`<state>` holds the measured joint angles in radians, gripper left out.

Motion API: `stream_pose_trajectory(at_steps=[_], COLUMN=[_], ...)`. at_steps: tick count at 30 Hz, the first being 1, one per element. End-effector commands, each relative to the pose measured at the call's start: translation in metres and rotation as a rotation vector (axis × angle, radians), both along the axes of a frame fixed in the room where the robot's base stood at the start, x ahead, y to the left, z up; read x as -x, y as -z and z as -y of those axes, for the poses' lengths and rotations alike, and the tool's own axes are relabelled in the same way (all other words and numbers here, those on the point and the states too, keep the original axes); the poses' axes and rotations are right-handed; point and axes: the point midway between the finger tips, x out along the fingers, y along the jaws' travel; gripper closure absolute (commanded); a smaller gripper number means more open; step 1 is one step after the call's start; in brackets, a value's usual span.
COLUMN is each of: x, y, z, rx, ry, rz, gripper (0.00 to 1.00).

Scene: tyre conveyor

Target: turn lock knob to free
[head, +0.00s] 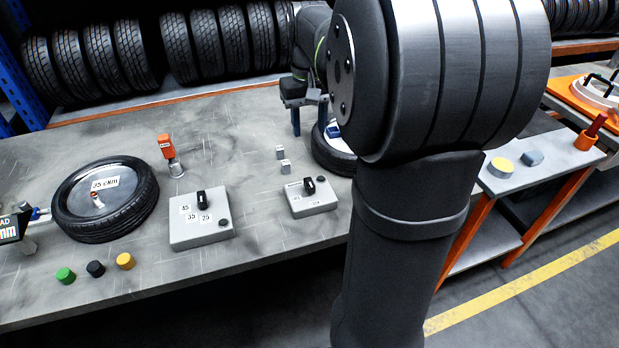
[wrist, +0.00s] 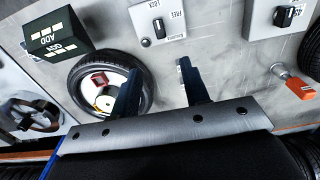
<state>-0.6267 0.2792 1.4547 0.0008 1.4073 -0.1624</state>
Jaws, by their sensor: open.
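The lock box (wrist: 177,27) is a light grey box with FREE and LOCK labels, at the top of the wrist view. Its black lock knob (wrist: 159,28) stands up from it; which label it points to I cannot tell. I take the right-hand control box (head: 313,204) in the head view, with its black knob (head: 309,185), to be the same one. My gripper (wrist: 160,72) is open, its two dark fingers apart with nothing between them. In the head view my gripper (head: 309,118) is behind the box, apart from the knob. My arm hides part of the bench there.
A second box (head: 202,230) with number labels and a knob stands left of the lock box. A tyre (wrist: 147,85) lies near my fingers. Two small pale cubes (head: 283,160) and an orange-handled tool (head: 167,147) stand on the bench. Another tyre (head: 105,225) lies left.

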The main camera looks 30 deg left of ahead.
Motion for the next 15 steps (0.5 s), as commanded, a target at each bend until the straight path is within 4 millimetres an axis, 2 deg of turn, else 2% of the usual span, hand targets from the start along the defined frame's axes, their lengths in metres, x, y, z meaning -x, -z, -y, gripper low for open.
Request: stream_pose_trajectory(at_steps=[5,15], x=[0.001,0.0], y=[0.025,0.1], z=[0.001,0.001], rx=[0.003,0.004], ry=[0.001,0.003], rz=[-0.004,-0.004], gripper=[0.58,0.58])
